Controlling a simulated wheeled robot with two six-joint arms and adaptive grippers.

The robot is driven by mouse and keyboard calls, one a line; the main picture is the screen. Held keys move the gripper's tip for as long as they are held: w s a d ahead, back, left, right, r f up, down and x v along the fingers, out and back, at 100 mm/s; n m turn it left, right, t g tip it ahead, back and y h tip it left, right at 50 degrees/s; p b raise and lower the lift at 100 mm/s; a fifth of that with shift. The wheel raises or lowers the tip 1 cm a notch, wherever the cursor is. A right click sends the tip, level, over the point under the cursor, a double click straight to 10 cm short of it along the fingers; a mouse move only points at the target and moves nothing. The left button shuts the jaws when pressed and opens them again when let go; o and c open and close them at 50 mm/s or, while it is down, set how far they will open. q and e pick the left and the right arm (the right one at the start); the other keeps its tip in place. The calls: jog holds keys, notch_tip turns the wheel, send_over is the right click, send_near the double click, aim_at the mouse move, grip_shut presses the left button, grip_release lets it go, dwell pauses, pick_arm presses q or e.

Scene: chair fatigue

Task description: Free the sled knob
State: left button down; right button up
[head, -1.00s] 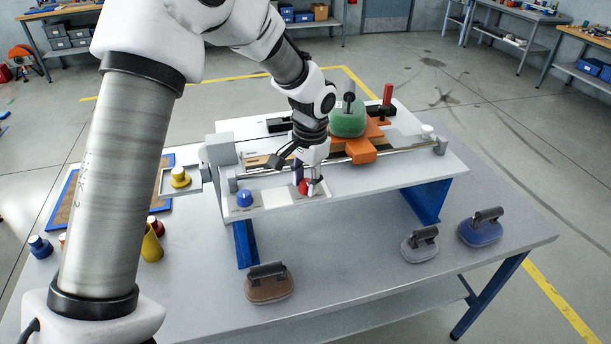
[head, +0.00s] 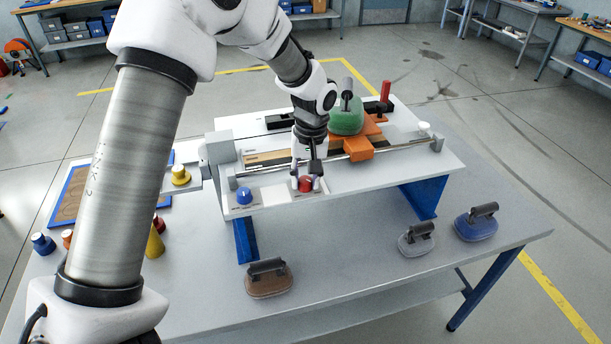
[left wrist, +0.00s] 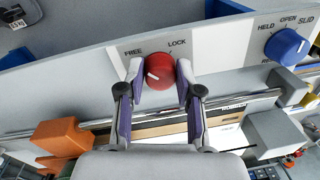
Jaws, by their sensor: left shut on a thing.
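The red sled knob (head: 305,184) sits on the front face of the bench fixture. In the left wrist view it (left wrist: 166,72) has the words FREE and LOCK above it, FREE on the left and LOCK on the right. The knob's white mark (left wrist: 153,76) shows on its left side, on the FREE side. My left gripper (head: 307,185) reaches down to the knob; its two purple-lined fingers (left wrist: 160,88) are shut on it from both sides. The orange sled (head: 359,149) sits on the rail with a green domed part (head: 346,118). My right gripper is not in view.
A blue knob (head: 244,195), marked HELD, OPEN and SLID in the left wrist view, is left of the red one. Brown (head: 268,281), grey (head: 417,241) and blue (head: 476,224) handled pads lie on the table. The table front between brown and grey pads is clear.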

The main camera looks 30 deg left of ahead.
aim_at(310, 179)
pick_arm(q)
jog(key=shift+s+f+n, duration=0.1)
jog(key=shift+f+n, duration=0.05)
jog(key=shift+n, duration=0.15)
jog(key=c, duration=0.9)
grip_release()
jog(key=shift+o, duration=0.7)
notch_tip(310, 179, up, 12)
jog(key=shift+w+d, duration=0.35)
jog(key=shift+w, duration=0.1)
